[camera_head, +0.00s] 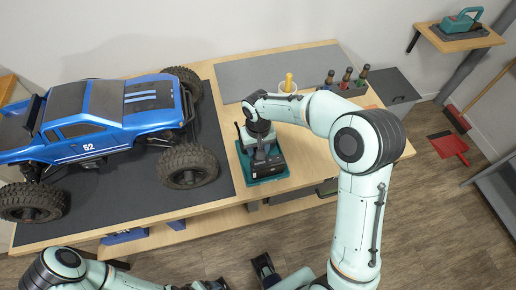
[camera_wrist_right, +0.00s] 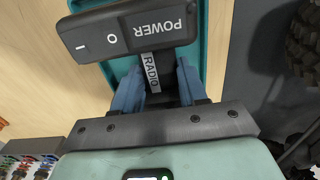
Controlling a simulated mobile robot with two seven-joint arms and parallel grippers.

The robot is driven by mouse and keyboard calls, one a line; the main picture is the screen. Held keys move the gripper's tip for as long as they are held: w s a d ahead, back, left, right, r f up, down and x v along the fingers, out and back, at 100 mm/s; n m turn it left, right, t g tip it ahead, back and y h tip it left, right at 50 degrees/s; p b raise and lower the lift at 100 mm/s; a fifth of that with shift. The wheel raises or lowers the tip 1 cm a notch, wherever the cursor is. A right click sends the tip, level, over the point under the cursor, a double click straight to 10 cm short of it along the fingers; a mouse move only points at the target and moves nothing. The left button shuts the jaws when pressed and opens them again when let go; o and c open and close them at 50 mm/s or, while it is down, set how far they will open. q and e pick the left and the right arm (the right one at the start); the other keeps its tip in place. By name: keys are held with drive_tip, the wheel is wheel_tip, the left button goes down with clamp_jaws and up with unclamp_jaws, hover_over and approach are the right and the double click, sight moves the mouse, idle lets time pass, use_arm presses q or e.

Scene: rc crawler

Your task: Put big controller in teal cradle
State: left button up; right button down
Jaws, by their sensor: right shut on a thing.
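The big controller (camera_head: 267,166) is a dark box with a POWER label; in the right wrist view (camera_wrist_right: 135,27) it fills the top middle. The teal cradle (camera_head: 284,174) lies on the bench's right half, and its teal side shows behind the controller in the wrist view (camera_wrist_right: 215,55). The controller is over the cradle; I cannot tell if it is seated. My right gripper (camera_head: 260,146) is above it, its blue fingers (camera_wrist_right: 158,88) shut on it, beside a RADIO label. My left gripper (camera_head: 212,284) is partly in view at the bottom, away from the bench; its jaw is unclear.
A blue truck (camera_head: 110,118) stands on a dark mat (camera_head: 215,140) to the left. Bare wood lies right of the cradle.

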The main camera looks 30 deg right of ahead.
drive_tip(key=c, duration=0.6)
unclamp_jaws()
drive_tip(key=shift+f, duration=0.1)
drive_tip(key=shift+r, duration=0.25)
wheel_tip(320, 180, up, 12)
drive_tip(key=p, duration=0.1)
drive_tip(key=shift+f, duration=0.15)
